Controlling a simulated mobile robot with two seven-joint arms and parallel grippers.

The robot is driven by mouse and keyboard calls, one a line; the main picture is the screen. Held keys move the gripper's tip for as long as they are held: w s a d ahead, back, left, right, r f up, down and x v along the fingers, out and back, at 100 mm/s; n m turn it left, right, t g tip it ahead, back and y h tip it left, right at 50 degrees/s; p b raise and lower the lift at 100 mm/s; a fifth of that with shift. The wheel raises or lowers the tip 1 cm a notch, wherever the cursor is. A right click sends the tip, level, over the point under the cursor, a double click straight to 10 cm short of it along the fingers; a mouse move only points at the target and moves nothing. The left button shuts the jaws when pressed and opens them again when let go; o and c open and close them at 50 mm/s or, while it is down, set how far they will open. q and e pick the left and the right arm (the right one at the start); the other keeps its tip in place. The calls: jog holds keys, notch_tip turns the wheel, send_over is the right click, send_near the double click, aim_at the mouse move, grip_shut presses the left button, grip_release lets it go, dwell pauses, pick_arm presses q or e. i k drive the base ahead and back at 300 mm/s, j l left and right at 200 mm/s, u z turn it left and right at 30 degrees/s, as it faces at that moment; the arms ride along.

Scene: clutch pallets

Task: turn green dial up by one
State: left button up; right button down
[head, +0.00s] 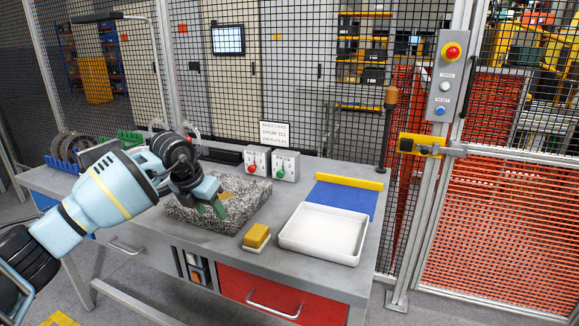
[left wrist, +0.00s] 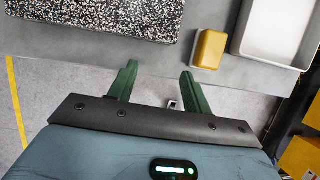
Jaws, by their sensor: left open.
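The green dial (head: 281,173) is a small knob on the front of a light grey box (head: 289,158) at the back of the workbench. A matching box with a red dial (head: 251,168) stands just left of it. My left gripper (head: 209,209) is open, with its green fingers pointing down over the speckled block, in front and to the left of the dial boxes. In the left wrist view the gripper (left wrist: 158,72) has nothing between its fingers. The dials do not show in that view. My right gripper is not in view.
A blue mat (head: 345,197) with a yellow bar lies behind the tray. Mesh fencing stands behind the bench.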

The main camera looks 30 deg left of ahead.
aim_at(280, 174)
jog(key=i, duration=1.15)
